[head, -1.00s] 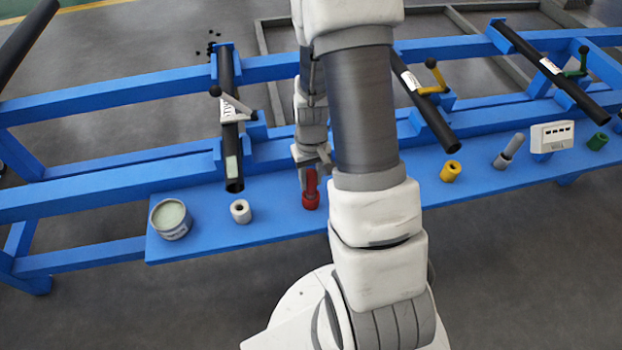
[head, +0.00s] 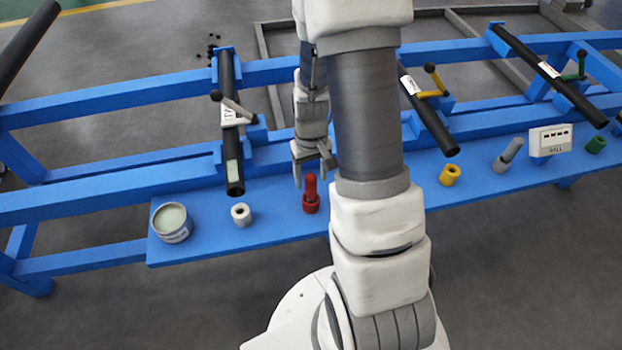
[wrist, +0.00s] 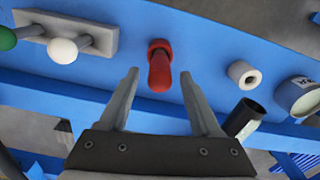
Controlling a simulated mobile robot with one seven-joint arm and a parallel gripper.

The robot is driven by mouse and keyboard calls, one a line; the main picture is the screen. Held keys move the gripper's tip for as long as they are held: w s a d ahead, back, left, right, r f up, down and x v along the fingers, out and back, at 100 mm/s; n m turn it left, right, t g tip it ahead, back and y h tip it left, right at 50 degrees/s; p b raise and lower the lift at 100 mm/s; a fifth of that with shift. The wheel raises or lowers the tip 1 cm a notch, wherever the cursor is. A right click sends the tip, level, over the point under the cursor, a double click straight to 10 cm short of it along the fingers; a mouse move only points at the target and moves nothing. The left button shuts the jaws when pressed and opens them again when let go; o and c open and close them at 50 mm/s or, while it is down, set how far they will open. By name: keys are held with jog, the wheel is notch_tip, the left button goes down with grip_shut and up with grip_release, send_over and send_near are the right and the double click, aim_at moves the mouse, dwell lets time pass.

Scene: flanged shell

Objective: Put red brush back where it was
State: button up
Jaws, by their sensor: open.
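The red brush (head: 311,187) stands upright in a red ring-shaped holder (head: 311,206) on the blue shelf, in the head view. In the wrist view the red brush (wrist: 160,72) shows ahead of the fingers, its base in the red holder (wrist: 160,46). My gripper (head: 312,172) is open and empty, just behind and above the brush in the head view. In the wrist view its two fingers (wrist: 160,92) are spread wide, one to each side of the brush and apart from it.
Black pipes (head: 231,130) slope above the shelf.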

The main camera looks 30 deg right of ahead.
jog(key=s+a+r+t+p, duration=0.15)
jog(key=a+r, duration=0.25)
jog(key=r, duration=0.9)
jog(key=s+a+r+t+p, duration=0.1)
jog(key=s+a+r+t, duration=0.15)
jog(key=r, duration=0.95)
jog(key=s+a+r+n+t, duration=0.1)
jog(key=s+a+r, duration=0.3)
jog(key=s+r, duration=0.2)
jog(key=shift+s+r, duration=0.35)
jog(key=shift+s, duration=0.75)
notch_tip(320, 180, up, 13)
jog(key=p, duration=1.2)
jog(key=shift+p, duration=0.4)
